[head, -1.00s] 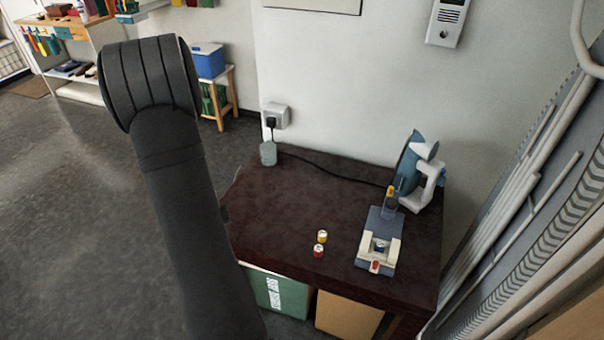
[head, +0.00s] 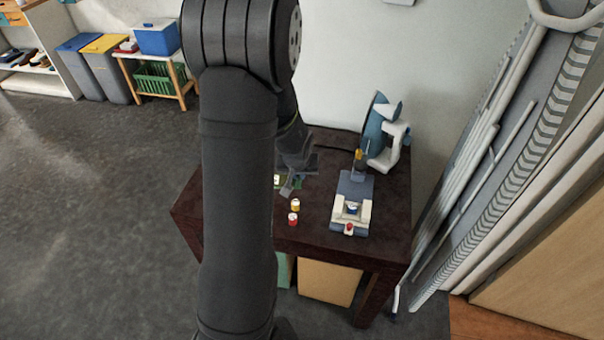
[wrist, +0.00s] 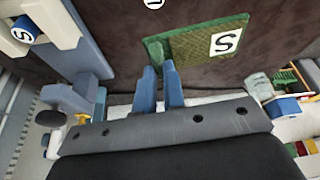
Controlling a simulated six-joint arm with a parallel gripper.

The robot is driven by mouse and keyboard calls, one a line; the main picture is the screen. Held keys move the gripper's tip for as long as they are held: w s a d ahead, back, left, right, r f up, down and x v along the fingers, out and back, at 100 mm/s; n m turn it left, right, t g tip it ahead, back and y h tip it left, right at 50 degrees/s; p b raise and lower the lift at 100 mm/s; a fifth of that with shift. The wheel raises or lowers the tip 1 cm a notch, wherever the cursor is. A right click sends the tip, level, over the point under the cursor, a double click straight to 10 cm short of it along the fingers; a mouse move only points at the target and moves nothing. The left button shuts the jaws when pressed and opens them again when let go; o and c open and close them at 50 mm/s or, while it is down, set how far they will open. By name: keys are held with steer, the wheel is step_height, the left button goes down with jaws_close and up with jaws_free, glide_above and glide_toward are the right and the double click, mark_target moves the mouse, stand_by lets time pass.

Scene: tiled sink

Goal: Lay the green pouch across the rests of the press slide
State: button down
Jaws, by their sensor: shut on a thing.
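The green pouch (wrist: 182,46) is flat, with a white label bearing a black S. My gripper (wrist: 160,68) is shut on its near edge; the two blue fingers stand close together there. In the head view only bits of the pouch (head: 298,183) show beneath my gripper (head: 289,187), on the left part of the table. I cannot tell whether it touches the tabletop. The press slide (head: 353,188) is to the right of the gripper, with two pale rests and a blue can between them. One rest (wrist: 64,22) and the blue can (wrist: 25,29) show at the wrist view's left.
The blue and white press (head: 385,135) rises behind the slide. The dark table (head: 315,237) is clear near its front edge.

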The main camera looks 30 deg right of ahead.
steer(key=s+d+r+m, duration=0.2)
steer(key=s+d, duration=0.7)
steer(key=shift+h, duration=0.3)
steer(key=w+a+f, duration=0.1)
steer(key=w+f, duration=0.1)
steer(key=w, duration=0.1)
steer(key=w+a+f, duration=0.1)
steer(key=w+f, duration=0.1)
steer(key=w, duration=0.2)
steer(key=w+a+f, duration=0.1)
steer(key=w+f, duration=0.1)
steer(key=w, duration=0.2)
steer(key=shift+a+f, duration=0.2)
steer(key=shift+f, duration=0.15)
steer(key=shift+w+f, duration=0.1)
steer(key=shift+f, duration=1.95)
steer(key=shift+f, duration=0.1)
steer(key=c, duration=1.5)
jaws_free()
